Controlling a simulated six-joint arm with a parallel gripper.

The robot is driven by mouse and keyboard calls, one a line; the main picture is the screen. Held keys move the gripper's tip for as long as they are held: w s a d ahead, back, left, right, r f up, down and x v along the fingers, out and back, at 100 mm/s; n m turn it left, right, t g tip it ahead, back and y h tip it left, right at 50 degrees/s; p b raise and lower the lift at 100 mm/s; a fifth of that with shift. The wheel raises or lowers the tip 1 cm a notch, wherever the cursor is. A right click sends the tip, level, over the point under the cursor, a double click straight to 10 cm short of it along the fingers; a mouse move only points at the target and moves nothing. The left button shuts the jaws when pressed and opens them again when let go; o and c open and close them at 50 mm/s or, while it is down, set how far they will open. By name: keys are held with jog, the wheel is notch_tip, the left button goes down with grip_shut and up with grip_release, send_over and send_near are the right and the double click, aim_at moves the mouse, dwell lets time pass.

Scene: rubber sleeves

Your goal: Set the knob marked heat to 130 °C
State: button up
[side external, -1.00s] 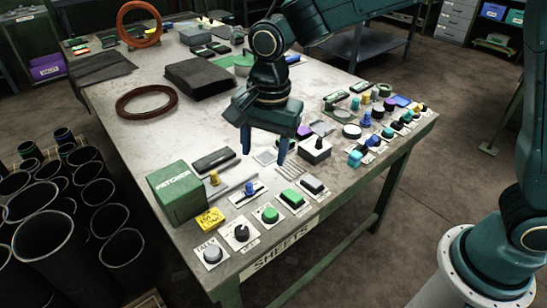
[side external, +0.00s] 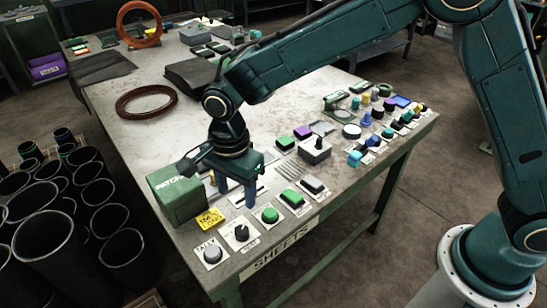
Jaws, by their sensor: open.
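The knob that seems to be marked heat is a black round knob (side external: 241,232) on a white plate near the table's front left corner. The plate's lettering is small, and I cannot read a scale or the knob's setting. My gripper (side external: 237,198) points down with its two blue fingers apart and nothing between them. It is behind the black knob in the side view, above the controls, and does not touch the knob. The gripper body hides part of the controls behind it.
A grey knob (side external: 212,253) is left of the black knob and a green button (side external: 270,215) is right of it. A yellow tag (side external: 209,219) and a green box (side external: 170,200) stand close to my gripper. Several more controls crowd the table's right side.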

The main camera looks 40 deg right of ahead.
aim_at(241, 230)
notch_tip(241, 230, down, 12)
jog(key=shift+f, duration=0.15)
dwell(0.5)
jog(key=c, duration=1)
